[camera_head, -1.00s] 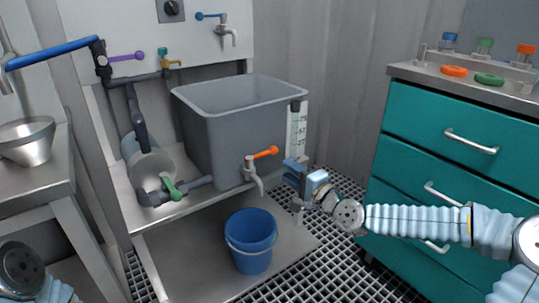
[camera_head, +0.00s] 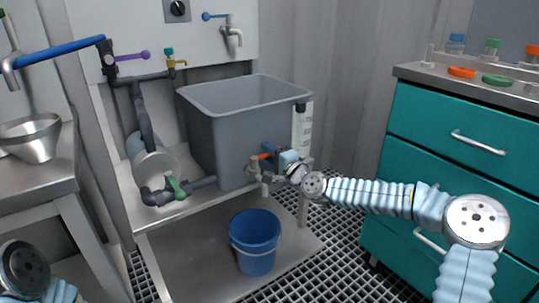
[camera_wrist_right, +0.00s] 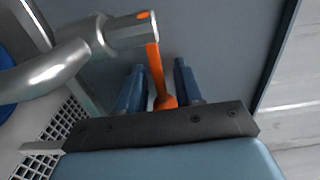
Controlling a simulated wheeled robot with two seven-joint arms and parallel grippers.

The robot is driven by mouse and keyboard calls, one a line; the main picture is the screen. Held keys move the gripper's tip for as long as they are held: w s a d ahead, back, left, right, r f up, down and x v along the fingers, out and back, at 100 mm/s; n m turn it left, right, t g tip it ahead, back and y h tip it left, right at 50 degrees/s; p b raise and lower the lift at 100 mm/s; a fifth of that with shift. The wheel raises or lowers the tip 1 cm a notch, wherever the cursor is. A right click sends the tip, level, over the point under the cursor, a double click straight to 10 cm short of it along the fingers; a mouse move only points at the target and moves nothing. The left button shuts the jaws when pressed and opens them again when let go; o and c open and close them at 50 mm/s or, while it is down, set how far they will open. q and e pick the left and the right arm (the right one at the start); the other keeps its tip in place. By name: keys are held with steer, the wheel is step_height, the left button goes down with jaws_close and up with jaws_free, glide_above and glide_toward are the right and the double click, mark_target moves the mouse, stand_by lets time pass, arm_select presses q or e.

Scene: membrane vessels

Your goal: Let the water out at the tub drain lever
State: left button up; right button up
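The grey tub (camera_head: 225,140) stands on the shelf with a metal drain tap (camera_head: 254,168) low on its front. The tap's orange lever (camera_head: 264,156) is partly covered by my right gripper (camera_head: 274,157) in the head view. In the right wrist view the orange lever (camera_wrist_right: 157,75) runs between the two blue fingers of my right gripper (camera_wrist_right: 159,82). The fingers are apart, with a gap on each side of the lever. The metal tap (camera_wrist_right: 125,32) is just beyond the left finger. My left gripper is out of view.
A blue bucket (camera_head: 255,243) stands on the lower plate under the tap. A green lever (camera_head: 176,187) sits on the pipe left of the tap. The teal drawer cabinet (camera_head: 450,175) is on the right, near my right arm.

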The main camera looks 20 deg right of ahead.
jaws_close()
steer(key=shift+a, duration=0.1)
steer(key=shift+s+m+t+h+b, duration=0.35)
steer(key=shift+m+h, duration=0.35)
steer(key=shift+h, duration=0.4)
steer(key=shift+s+d+m+h, duration=0.15)
steer(key=shift+m+h, duration=0.25)
steer(key=shift+h, duration=0.2)
steer(key=shift+s+d+m+h, duration=0.15)
steer(key=shift+m+h, duration=0.25)
steer(key=shift+h, duration=0.2)
steer(key=shift+a, duration=0.1)
steer(key=shift+o, duration=0.3)
jaws_free()
steer(key=s+d, duration=0.1)
steer(key=s, duration=1.2)
steer(key=shift+s+d, duration=0.15)
steer(key=shift+s, duration=0.25)
